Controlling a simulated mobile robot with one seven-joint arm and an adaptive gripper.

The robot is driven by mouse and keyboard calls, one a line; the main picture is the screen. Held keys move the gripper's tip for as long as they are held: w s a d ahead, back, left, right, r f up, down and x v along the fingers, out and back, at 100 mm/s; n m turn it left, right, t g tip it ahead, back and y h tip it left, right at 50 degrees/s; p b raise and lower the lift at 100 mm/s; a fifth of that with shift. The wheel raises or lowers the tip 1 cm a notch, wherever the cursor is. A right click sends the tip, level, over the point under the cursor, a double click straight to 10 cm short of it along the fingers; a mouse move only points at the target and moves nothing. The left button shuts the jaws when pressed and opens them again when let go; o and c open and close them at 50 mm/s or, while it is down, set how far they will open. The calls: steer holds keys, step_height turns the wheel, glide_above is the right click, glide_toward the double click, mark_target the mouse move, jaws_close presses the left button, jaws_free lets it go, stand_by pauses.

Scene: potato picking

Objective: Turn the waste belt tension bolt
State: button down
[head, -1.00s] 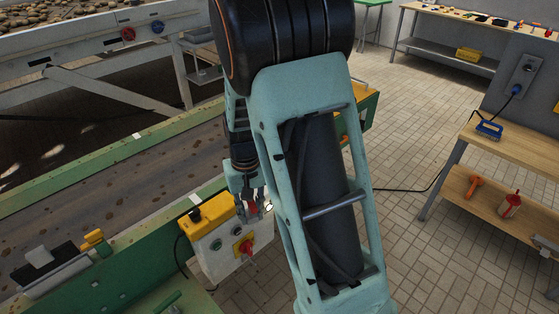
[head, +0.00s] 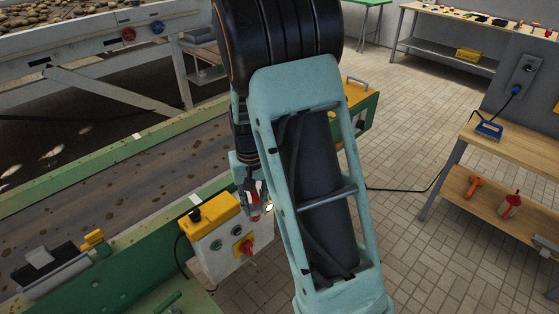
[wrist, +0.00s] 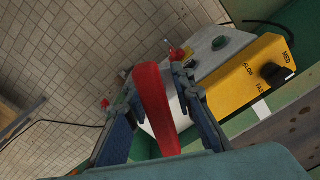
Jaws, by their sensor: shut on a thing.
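My gripper (head: 254,208) is beside the control box, above the right part of its top. In the wrist view its two fingers (wrist: 150,85) are shut on a long red tool handle (wrist: 157,115), which lies between them. The tool's far end is not clear. A little of the red handle also shows between the fingers in the head view (head: 255,217). I cannot make out the waste belt tension bolt in either view.
The control box has a yellow top (head: 208,215) with a black knob and a red switch (head: 243,248). The green-edged belt (head: 100,185) runs behind it. A wooden bench (head: 505,150) with tools stands right. Tiled floor between is mostly clear.

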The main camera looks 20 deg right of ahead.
steer(key=w+d+m+p, duration=0.1)
steer(key=w+d+m, duration=0.2)
steer(key=w+d, duration=0.3)
steer(key=shift+w+d, duration=0.4)
steer(key=shift+w, duration=1.15)
stand_by(1.6)
steer(key=shift+w, duration=0.1)
steer(key=shift+w+d+m+p, duration=0.35)
steer(key=shift+w+d+m, duration=0.2)
steer(key=shift+w+d, duration=0.45)
steer(key=shift+w+d+m+p, duration=0.35)
steer(key=shift+w+d+m, duration=0.3)
steer(key=shift+w, duration=0.55)
steer(key=shift+w+d, duration=0.2)
steer(key=shift+m, duration=0.8)
steer(key=shift+w+d+p, duration=0.4)
steer(key=shift+w+d, duration=0.45)
steer(key=shift+w, duration=0.25)
steer(key=shift+w+d+p, duration=0.35)
steer(key=shift+w+d, duration=0.45)
steer(key=shift+w, duration=0.3)
steer(key=shift+w+d, duration=0.1)
